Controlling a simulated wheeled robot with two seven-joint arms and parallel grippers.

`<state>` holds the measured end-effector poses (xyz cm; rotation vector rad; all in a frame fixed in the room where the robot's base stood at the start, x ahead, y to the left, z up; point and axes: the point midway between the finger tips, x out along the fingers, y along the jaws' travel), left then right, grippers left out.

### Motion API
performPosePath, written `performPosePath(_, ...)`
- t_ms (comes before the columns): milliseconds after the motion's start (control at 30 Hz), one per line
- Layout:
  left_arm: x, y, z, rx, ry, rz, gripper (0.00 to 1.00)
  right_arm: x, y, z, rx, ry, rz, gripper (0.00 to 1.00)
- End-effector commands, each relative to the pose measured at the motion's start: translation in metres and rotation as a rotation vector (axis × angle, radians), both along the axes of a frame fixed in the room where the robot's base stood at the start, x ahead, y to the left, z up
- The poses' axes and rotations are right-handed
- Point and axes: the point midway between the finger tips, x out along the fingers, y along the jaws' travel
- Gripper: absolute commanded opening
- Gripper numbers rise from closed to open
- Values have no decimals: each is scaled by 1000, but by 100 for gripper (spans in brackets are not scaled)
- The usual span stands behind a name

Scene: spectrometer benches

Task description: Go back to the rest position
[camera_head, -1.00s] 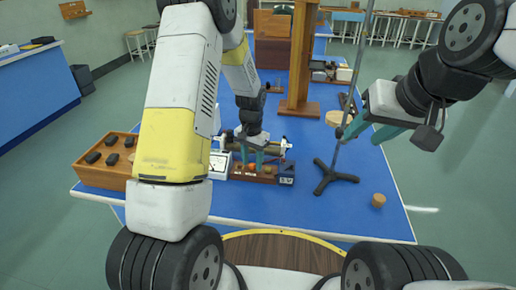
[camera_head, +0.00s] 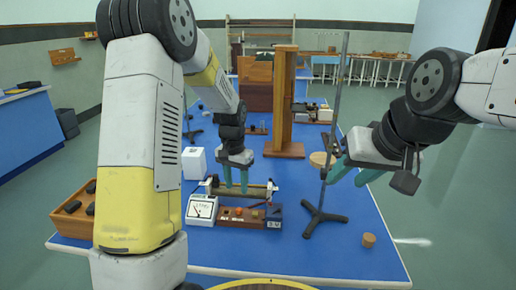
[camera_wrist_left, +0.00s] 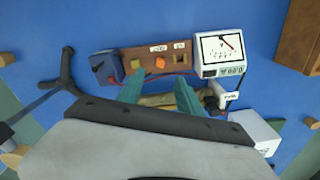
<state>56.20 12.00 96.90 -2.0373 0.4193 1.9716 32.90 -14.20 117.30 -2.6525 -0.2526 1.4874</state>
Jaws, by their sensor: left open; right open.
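My left gripper (camera_head: 236,182) is open and points down above the rear of a spectrometer-like apparatus (camera_head: 242,191) with a wooden terminal board (camera_head: 240,218). In the left wrist view its teal fingers (camera_wrist_left: 160,95) are apart, with part of the apparatus's tube behind them. I cannot tell whether they touch it. My right gripper (camera_head: 352,176) is open with teal fingers, at the right beside the rod of a black stand (camera_head: 325,215). Nothing is seen held in it.
A white meter (camera_head: 201,209) stands left of the terminal board. A wooden box of black items (camera_head: 72,214) sits at the left edge of the blue table (camera_head: 300,262). A tall wooden post (camera_head: 284,100) rises behind.

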Motion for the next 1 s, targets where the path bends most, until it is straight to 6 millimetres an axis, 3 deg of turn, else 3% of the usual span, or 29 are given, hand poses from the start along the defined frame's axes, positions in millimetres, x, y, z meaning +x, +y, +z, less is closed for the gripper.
performPosePath(33, -6, 3, 21, -13, -29, 19, 42, 0, 0, 0, 0, 0, 0, 43)
performPosePath(200, -44, 10, 90, -70, -125, 96, 42, 0, 0, 0, 0, 0, 0, 43)
performPosePath(500, -135, 20, 174, -174, -298, 222, 42, 0, 0, 0, 0, 0, 0, 43)
performPosePath(600, -167, 22, 190, -208, -354, 260, 42, 0, 0, 0, 0, 0, 0, 43)
performPosePath(800, -215, 22, 202, -258, -437, 314, 42, 0, 0, 0, 0, 0, 0, 43)
performPosePath(1000, -233, 22, 204, -277, -469, 335, 42, 0, 0, 0, 0, 0, 0, 43)
